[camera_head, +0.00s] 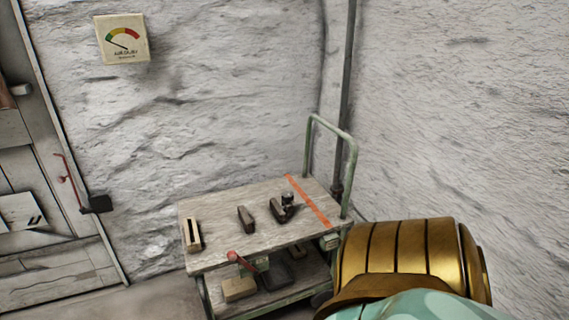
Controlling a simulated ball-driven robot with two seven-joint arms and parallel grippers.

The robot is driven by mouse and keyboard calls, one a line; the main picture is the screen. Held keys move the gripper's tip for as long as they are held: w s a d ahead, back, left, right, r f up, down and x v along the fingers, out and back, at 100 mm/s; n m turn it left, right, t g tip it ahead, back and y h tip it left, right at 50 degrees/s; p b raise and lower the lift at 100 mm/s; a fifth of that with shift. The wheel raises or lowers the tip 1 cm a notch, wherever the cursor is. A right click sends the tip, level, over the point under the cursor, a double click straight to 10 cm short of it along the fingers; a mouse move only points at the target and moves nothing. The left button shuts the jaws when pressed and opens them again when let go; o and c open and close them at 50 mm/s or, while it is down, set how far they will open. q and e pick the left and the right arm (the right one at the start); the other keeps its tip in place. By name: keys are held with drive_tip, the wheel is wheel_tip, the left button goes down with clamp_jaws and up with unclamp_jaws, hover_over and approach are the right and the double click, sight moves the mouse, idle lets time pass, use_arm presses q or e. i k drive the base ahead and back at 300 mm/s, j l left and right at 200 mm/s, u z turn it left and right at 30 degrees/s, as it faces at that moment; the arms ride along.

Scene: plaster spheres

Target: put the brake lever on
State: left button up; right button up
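A lever with a red knob (233,257) shows at the near side of a wooden-topped cart (225,215). It looks like the cart's brake lever; its rod slants down and right from the knob, below the tabletop edge. Where its lower end joins the cart is too small to tell. Neither gripper is in view.
Several small blocks stand on the cart top, among them a dark one (246,219); an orange stripe (308,201) crosses its right end. A green push handle (333,131) rises there.

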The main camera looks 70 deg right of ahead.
sight(232, 255)
drive_tip(key=z, duration=1.75)
